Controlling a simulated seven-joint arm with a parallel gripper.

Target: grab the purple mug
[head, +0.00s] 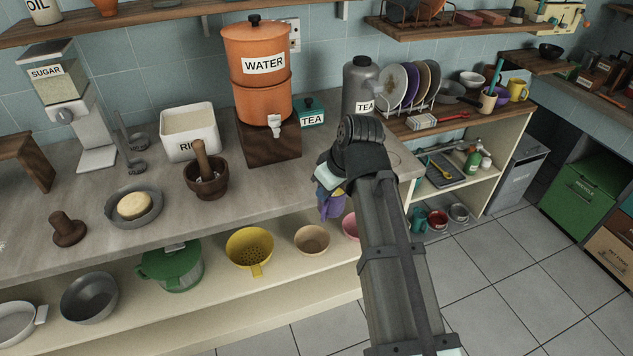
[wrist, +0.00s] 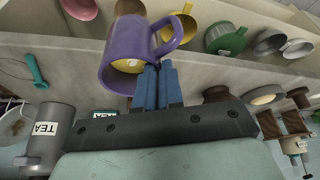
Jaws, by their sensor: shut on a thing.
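The purple mug (wrist: 122,48) is large in the wrist view, with its handle (wrist: 172,35) on the right side. My gripper (wrist: 158,70) has its blue fingers close together on the mug's lower wall and rim. In the head view my gripper (head: 328,178) is in front of the counter's edge, and a part of the purple mug (head: 331,206) shows just below it. The mug is held in the air, off the counter. The arm and gripper hide the rest of it in the head view.
On the shelf below the counter (head: 110,215) are a green pot (head: 172,268), a yellow colander (head: 249,250) and a tan bowl (head: 312,240). A pink bowl (head: 351,226) is partly behind my arm. The orange water dispenser (head: 257,75) stands behind on the counter.

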